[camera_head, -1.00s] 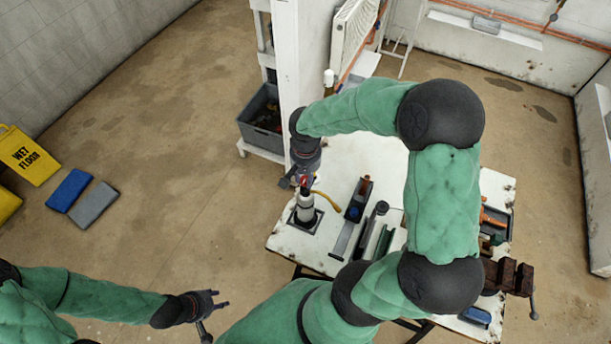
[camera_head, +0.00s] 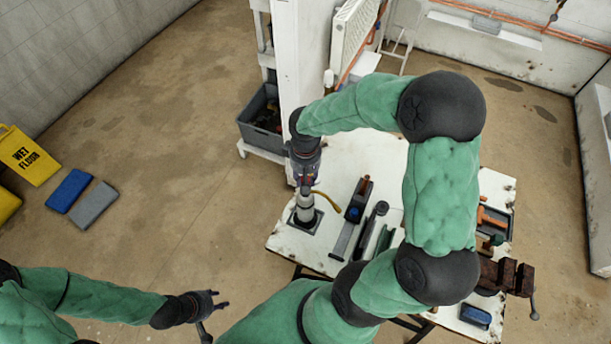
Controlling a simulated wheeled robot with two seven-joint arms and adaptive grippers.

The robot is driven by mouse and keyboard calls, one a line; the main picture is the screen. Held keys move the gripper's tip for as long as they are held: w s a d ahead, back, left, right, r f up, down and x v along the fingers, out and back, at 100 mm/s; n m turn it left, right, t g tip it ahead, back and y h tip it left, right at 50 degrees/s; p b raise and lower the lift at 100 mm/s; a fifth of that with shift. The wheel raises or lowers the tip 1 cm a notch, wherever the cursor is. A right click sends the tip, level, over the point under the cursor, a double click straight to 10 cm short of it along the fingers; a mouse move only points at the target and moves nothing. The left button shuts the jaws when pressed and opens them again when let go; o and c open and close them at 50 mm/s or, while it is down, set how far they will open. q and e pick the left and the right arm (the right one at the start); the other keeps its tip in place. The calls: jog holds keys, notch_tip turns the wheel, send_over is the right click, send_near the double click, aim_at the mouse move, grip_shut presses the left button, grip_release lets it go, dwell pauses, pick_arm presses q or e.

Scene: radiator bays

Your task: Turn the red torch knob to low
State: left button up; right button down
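The torch (camera_head: 305,207) stands upright on a dark square base (camera_head: 316,225) at the left edge of the white bench. Its pale body shows, and a brass-coloured tube (camera_head: 328,200) curves off to its right. A small spot of red shows at its top, between the fingers; the rest of the knob and its setting are hidden. My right gripper (camera_head: 306,181) points down over the torch top, and its grip on the knob cannot be made out. My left gripper (camera_head: 222,299) is at lower left, open and empty, apart from the bench.
On the bench (camera_head: 350,150) lie a long dark tool (camera_head: 358,200), other tools, an orange-handled tool in a tray and a vise (camera_head: 508,277). A white post (camera_head: 300,60) rises behind the torch. A grey crate (camera_head: 262,125) stands at its left.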

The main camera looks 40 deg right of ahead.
jog(key=n, duration=0.4)
jog(key=shift+n+p, duration=0.35)
jog(key=shift+n, duration=0.05)
dwell(0.4)
jog(key=c, duration=0.9)
grip_release()
notch_tip(320, 180, up, 12)
jog(key=shift+f, duration=0.1)
